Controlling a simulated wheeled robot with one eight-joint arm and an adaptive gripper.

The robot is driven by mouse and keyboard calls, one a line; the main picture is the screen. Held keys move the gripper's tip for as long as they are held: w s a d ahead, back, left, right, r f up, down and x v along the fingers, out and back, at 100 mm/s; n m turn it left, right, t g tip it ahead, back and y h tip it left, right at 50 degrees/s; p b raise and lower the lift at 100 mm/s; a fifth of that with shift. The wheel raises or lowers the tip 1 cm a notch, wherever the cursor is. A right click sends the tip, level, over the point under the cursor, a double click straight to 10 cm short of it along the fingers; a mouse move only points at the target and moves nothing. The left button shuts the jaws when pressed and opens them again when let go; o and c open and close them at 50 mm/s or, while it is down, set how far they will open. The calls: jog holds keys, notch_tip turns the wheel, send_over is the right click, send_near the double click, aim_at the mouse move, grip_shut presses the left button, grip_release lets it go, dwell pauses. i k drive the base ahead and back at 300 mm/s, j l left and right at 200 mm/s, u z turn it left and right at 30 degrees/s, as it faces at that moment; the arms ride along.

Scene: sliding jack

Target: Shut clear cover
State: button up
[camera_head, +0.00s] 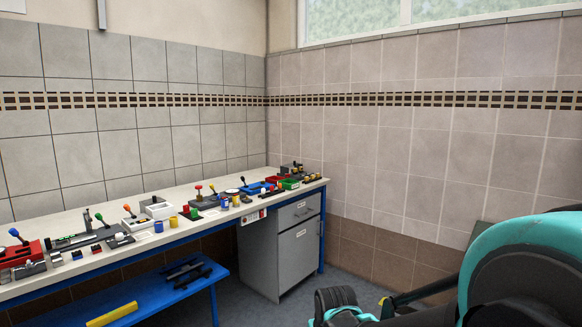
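I cannot make out a clear cover for certain at this distance. A small pale box (158,208) with a dark lever stands on the long workbench (60,228); whether it has a clear cover is too small to tell. My arm (520,265), teal and black, fills the lower right in front of the wall, well to the right of the bench. My gripper cannot be made out in this view.
Small fixtures with coloured knobs line the bench, including a red one (30,252) and a blue one (258,187). A grey drawer cabinet (290,250) stands under its far end. A blue lower shelf (150,300) holds a yellow bar. Floor shows beside the cabinet.

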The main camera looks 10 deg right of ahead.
aim_at(283, 170)
jog(key=i+l, duration=0.1)
jog(key=i, duration=1.1)
